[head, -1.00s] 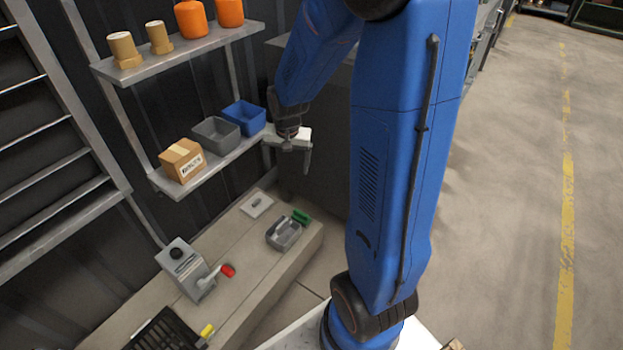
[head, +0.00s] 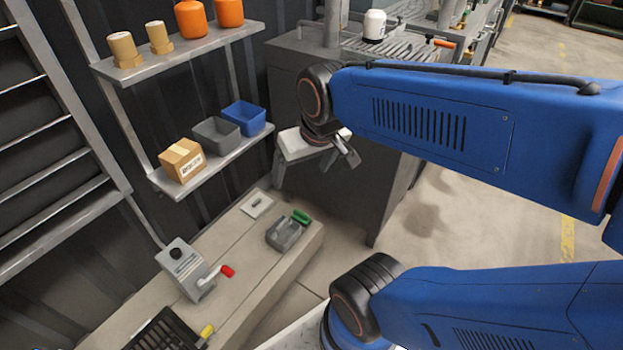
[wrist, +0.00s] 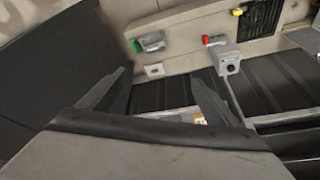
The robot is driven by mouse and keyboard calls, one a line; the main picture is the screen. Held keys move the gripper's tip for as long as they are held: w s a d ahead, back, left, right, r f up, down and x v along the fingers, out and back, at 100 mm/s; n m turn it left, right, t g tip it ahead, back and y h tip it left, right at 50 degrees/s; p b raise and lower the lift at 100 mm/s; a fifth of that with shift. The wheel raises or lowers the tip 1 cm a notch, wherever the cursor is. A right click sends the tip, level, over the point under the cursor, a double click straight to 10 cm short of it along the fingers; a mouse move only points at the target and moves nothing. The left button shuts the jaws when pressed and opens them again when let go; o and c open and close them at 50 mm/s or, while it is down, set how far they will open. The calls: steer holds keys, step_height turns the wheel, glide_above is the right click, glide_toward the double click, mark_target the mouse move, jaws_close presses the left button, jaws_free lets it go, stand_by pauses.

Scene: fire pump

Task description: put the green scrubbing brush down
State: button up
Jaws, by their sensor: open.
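The green scrubbing brush (head: 301,216) is a small green shape at the far right end of the low bench, against a grey tray (head: 285,236). I cannot tell whether it lies in the tray or beside it. It also shows in the wrist view (wrist: 136,46), with the tray (wrist: 152,42) next to it. My gripper (head: 315,168) is open above and behind the bench's far end, apart from the brush. In the wrist view the spread jaws (wrist: 160,85) have nothing between them.
The bench (head: 240,235) also carries a grey box with a red-tipped lever (head: 187,270), a flat plate (head: 257,204) and a black crate (head: 168,333). Shelves with a carton (head: 182,160) and grey and blue bins stand behind. A dark cabinet (head: 345,190) stands close to my gripper.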

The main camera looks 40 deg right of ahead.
steer(key=shift+n+t, duration=0.3)
steer(key=shift+n, duration=0.3)
steer(key=s, duration=0.3)
steer(key=s+r, duration=0.1)
steer(key=shift+s+a, duration=0.2)
steer(key=shift+a, duration=0.15)
steer(key=shift+o, duration=0.4)
